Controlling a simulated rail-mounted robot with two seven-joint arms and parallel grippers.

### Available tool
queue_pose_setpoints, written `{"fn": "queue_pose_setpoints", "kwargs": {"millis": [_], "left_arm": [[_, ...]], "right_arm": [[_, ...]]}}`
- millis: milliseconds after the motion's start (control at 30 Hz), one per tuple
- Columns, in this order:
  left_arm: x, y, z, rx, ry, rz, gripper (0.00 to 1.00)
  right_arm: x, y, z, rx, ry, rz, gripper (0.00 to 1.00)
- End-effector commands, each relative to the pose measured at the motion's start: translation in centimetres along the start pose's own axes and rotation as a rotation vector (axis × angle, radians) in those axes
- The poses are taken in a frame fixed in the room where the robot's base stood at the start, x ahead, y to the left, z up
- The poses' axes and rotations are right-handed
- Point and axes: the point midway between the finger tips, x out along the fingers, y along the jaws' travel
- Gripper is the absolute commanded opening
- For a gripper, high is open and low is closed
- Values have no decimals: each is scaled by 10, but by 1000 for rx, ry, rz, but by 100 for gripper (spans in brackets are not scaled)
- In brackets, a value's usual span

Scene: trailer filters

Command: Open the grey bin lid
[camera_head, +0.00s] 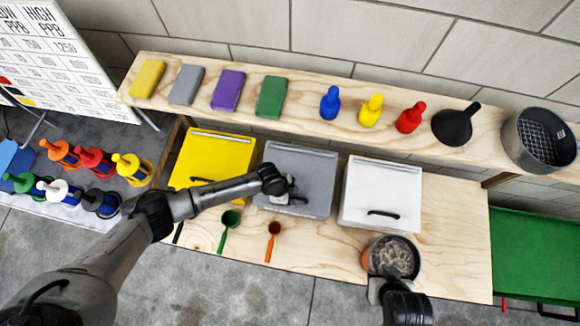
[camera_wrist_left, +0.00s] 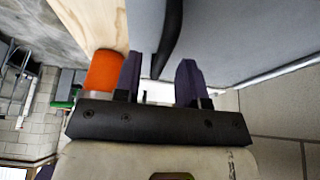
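The grey bin (camera_head: 306,165) stands on the lower wooden shelf between a yellow and a white bin, and its lid looks closed. My left gripper (camera_head: 287,195) is at the front of its lid, covering most of the handle. In the left wrist view, my left gripper's two dark fingers (camera_wrist_left: 160,80) are apart, and the black handle (camera_wrist_left: 168,42) of the lid runs into the gap between them. Whether the fingers touch it I cannot tell. My right gripper (camera_head: 377,280) is at the near side of a round cup (camera_head: 370,259) of grey bits and appears shut on it.
A yellow bin (camera_head: 214,155) and a white bin (camera_head: 383,185) flank the grey one. A green scoop (camera_head: 229,219) and an orange scoop (camera_head: 273,230) lie in front. The upper shelf holds coloured blocks, bottles, a black funnel (camera_head: 456,126) and a sieve (camera_head: 540,140).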

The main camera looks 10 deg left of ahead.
Motion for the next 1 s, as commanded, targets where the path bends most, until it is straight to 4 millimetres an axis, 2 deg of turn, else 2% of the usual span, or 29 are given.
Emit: {"fn": "queue_pose_setpoints", "kwargs": {"millis": [100,500,1000], "left_arm": [[0,0,0,0,0,0,37],[0,0,0,0,0,0,0],[-4,-2,-2,-7,1,17,0]], "right_arm": [[0,1,0,-5,-1,4,43],[0,2,1,-5,-2,4,43],[0,-1,0,4,-1,-3,43]]}}
